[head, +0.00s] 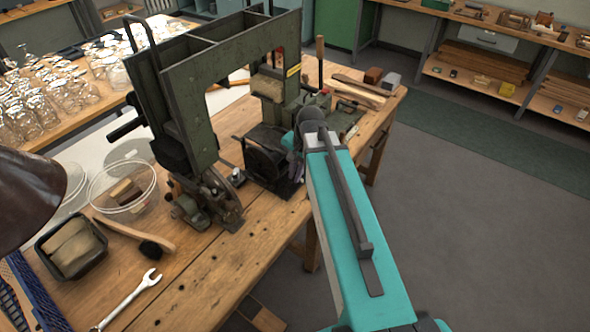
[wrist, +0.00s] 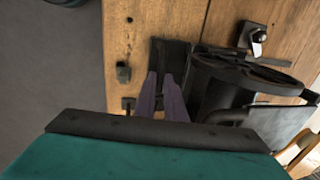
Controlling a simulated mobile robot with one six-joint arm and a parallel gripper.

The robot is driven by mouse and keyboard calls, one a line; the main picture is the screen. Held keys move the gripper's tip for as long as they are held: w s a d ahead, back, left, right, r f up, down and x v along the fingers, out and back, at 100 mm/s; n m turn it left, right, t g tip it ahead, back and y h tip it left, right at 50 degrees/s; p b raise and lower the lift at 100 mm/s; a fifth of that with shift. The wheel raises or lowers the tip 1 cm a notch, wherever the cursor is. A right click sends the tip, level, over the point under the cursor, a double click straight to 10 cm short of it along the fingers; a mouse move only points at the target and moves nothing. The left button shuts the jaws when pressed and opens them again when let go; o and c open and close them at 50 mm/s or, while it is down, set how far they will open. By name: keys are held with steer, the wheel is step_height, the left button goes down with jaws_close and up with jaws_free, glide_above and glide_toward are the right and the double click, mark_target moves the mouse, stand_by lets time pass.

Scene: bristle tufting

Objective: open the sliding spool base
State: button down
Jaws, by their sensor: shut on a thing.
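The spool base (head: 268,160) is a dark, boxy unit on the wooden bench, beside the green tufting machine frame (head: 195,100). In the wrist view its dark metal plate (wrist: 170,54) lies just beyond my fingertips, with a black spool wheel (wrist: 250,72) to the right. My gripper (wrist: 161,80) has its two purple-grey fingers close together on a dark part at the base's near edge. The gripped part itself is mostly hidden between the fingers. In the head view my teal arm covers much of the gripper at the base's right side.
A wrench (head: 128,300), a brush (head: 140,238), a black tray (head: 72,248) and a clear bowl (head: 123,188) lie on the bench at left. A small bolt-like fitting (wrist: 256,40) stands on the wood. Open floor (head: 450,220) lies to the right.

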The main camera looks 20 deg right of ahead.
steer(key=shift+d, duration=0.2)
steer(key=shift+w+a+r, duration=0.1)
steer(key=shift+w, duration=0.05)
steer(key=c, duration=1.8)
jaws_free()
steer(key=shift+a, duration=0.1)
steer(key=shift+s+d+r+b, duration=0.25)
steer(key=shift+s+r+b, duration=0.15)
steer(key=shift+r, duration=1.85)
steer(key=shift+s+d+r+b, duration=0.25)
steer(key=shift+s+r+b, duration=0.15)
steer(key=shift+r, duration=1.85)
steer(key=shift+s+d+r+b, duration=0.25)
steer(key=shift+s+r+b, duration=0.15)
steer(key=shift+r, duration=1.85)
